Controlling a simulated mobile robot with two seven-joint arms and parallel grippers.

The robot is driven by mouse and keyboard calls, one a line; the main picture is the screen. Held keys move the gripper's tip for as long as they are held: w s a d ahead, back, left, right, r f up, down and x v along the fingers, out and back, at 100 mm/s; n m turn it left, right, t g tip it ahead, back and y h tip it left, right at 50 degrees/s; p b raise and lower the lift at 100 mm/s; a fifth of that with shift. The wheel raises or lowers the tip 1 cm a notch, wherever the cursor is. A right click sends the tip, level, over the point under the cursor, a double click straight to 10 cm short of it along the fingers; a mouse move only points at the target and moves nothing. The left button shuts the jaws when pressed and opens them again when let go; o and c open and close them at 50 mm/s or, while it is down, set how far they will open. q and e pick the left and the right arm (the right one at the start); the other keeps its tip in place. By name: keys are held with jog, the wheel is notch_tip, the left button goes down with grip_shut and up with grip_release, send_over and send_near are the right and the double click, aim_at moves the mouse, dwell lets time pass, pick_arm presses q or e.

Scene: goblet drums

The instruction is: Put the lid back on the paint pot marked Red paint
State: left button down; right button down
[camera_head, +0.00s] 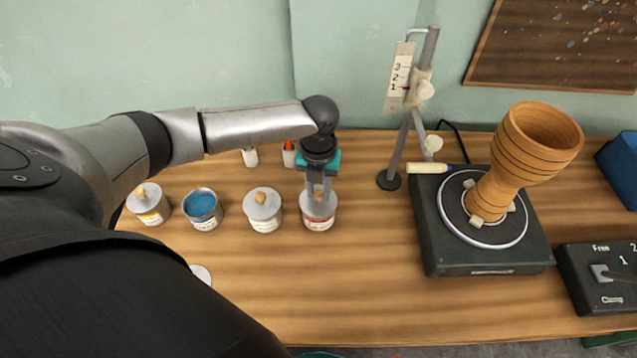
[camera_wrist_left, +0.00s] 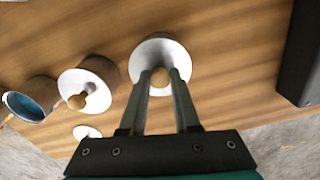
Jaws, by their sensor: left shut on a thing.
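The pot with a red-marked label (camera_head: 319,225) stands at the right end of the paint pot row. A pale grey lid (camera_head: 328,208) with a wooden knob is at its mouth; I cannot tell whether it is fully seated. My left gripper (camera_head: 318,192) points down from above, its fingers shut on the knob. In the left wrist view the gripper (camera_wrist_left: 160,78) has the knob between its fingertips, and the lid (camera_wrist_left: 160,46) hides the pot below. My right gripper is not in view.
An open pot of blue paint (camera_head: 202,210) stands between lidded pots, one white-labelled (camera_head: 264,222) and one yellow-labelled (camera_head: 152,216). A loose lid (camera_head: 201,273) lies in front, partly behind my arm. A turntable (camera_head: 485,262) with a wooden goblet drum (camera_head: 528,150) and a stand (camera_head: 400,150) are to the right.

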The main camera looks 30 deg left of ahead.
pick_arm(q)
jog(key=shift+p, duration=0.35)
dwell(0.5)
dwell(0.3)
jog(key=shift+c, duration=0.4)
grip_release()
dwell(0.3)
